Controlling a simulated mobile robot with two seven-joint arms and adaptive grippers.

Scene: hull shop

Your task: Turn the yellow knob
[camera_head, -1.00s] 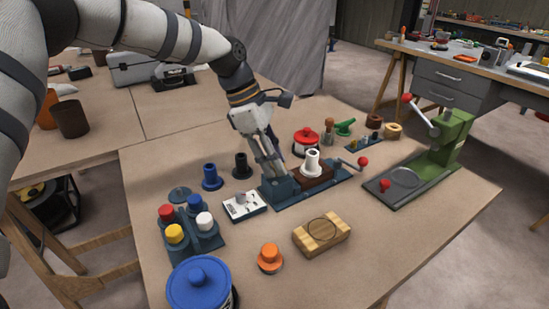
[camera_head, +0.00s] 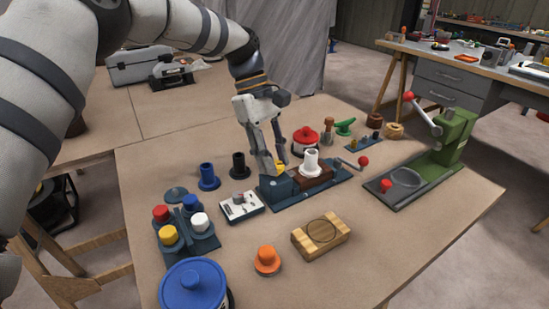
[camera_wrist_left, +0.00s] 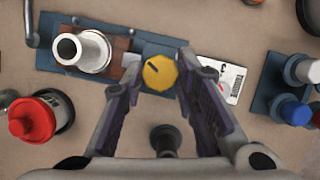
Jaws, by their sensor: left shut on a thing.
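The yellow knob (camera_head: 281,168) sits on the blue block at the left end of a blue base plate (camera_head: 325,181), partly hidden by my left fingers in the head view. In the left wrist view the knob (camera_wrist_left: 160,72) is a round yellow disc with a dark pointer line slanting down to the right. My left gripper (camera_head: 274,168) reaches down onto it, with one finger on each side, shut on it. Both fingers also show in the left wrist view (camera_wrist_left: 157,76). My right gripper is not in view.
Beside the knob on the plate stand a white flanged tube (camera_head: 311,162) and a red-tipped crank (camera_head: 363,161). The front right tabletop is clear.

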